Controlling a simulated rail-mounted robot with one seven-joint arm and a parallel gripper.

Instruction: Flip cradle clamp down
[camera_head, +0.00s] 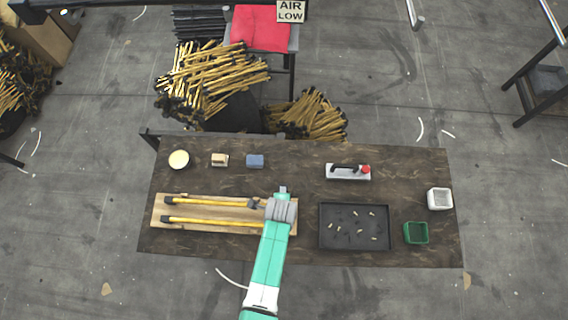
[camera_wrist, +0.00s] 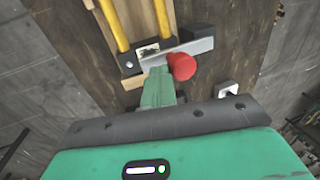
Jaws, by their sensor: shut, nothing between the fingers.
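The cradle is a pale wooden board (camera_head: 200,210) on the table, with two yellow tool handles (camera_head: 205,219) lying along it. In the wrist view the handles (camera_wrist: 117,25) run into dark blocks at the cradle's end. The cradle clamp shows there as a grey metal bar (camera_wrist: 192,48) with a red knob (camera_wrist: 181,66), lying across the handle ends. My gripper (camera_wrist: 158,88) is shut and empty, its green fingertips just beside the red knob; I cannot tell whether they touch. In the head view my wrist hides the clamp and fingers.
A grey press with a red knob (camera_head: 348,172) stands at the back of the table (camera_head: 300,155). Right of my arm are a black tray (camera_head: 354,244) with several small rivets, a green bin (camera_head: 416,233) and a white bin (camera_head: 440,198). Small items line the back left.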

